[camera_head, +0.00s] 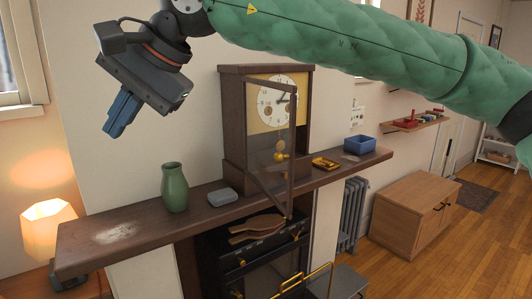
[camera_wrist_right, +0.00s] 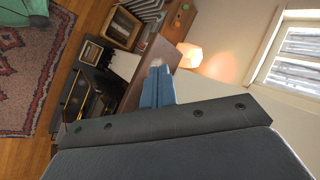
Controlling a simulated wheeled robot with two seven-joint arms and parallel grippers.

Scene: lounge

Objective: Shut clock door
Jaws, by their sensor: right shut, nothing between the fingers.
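The clock (camera_head: 234,130) is a tall dark wooden case with a white dial and gold pendulum, standing on the mantel shelf. Its glazed clock door (camera_head: 292,160) stands open. The door's left edge is at the case and its right edge swings out toward me, its lower corner overhanging the shelf front. My right gripper (camera_head: 118,122) is up at the left of the clock, well apart from the door, with its blue fingers shut and empty. The fingers also show in the right wrist view (camera_wrist_right: 158,85). My left gripper is in neither view.
My green arm crosses above the clock. A lit lamp (camera_head: 47,225) stands at the left, a stove (camera_head: 215,265) below.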

